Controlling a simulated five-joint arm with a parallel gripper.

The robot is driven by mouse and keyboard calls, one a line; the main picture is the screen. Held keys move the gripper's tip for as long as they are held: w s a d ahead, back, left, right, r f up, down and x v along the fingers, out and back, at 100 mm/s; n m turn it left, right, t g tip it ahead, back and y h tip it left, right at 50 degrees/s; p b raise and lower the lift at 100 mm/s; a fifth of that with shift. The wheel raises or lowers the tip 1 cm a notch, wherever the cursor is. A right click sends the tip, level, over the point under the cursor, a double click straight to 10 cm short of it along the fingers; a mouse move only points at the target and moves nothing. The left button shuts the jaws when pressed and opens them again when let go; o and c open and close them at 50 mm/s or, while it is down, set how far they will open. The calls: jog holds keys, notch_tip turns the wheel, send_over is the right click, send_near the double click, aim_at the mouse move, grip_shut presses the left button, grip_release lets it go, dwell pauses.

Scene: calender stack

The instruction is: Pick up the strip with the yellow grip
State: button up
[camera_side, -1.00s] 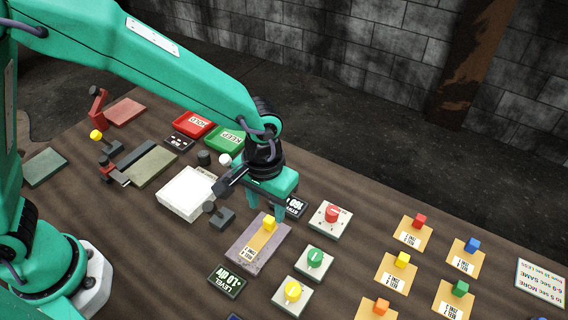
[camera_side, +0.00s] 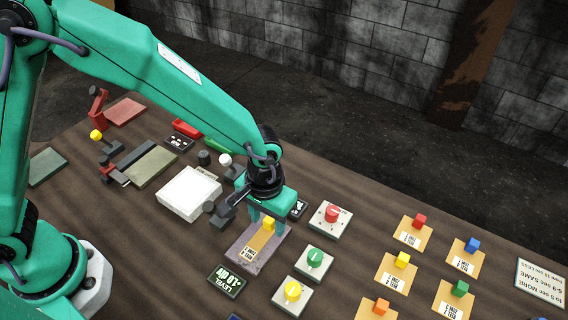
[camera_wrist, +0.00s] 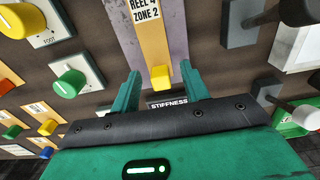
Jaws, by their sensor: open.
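A tan strip (camera_side: 258,243) with a yellow grip (camera_side: 269,223) at one end lies on a grey plate (camera_side: 240,255) near the middle of the table. Its label reads REEL 4 ZONE 2 in the wrist view (camera_wrist: 148,14). My gripper (camera_side: 268,217) points down over the grip end of this strip. In the wrist view its open fingers (camera_wrist: 159,76) stand on either side of the yellow grip (camera_wrist: 160,77), with gaps on both sides. A second tan strip (camera_side: 393,277) with a yellow grip (camera_side: 402,259) lies farther right.
A red knob (camera_side: 331,213), a green knob (camera_side: 315,257) and a yellow knob (camera_side: 293,291) stand on pale blocks right of the plate. A white block (camera_side: 190,193) and a dark block with a lever (camera_side: 219,216) stand left. Several other strips lie at right.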

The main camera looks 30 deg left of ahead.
aim_at(267, 223)
grip_shut()
jog(key=shift+r, duration=0.15)
dwell(0.4)
jog(key=shift+r, duration=0.55)
jog(key=r, duration=0.3)
jog(key=shift+s+d+r, duration=0.1)
jog(key=shift+s, duration=0.1)
jog(key=s+d+r, duration=0.4)
jog(key=s+r, duration=0.2)
jog(key=s, duration=0.4)
jog(key=shift+s+r, duration=0.2)
jog(key=shift+r, duration=0.05)
jog(key=shift+d, duration=0.1)
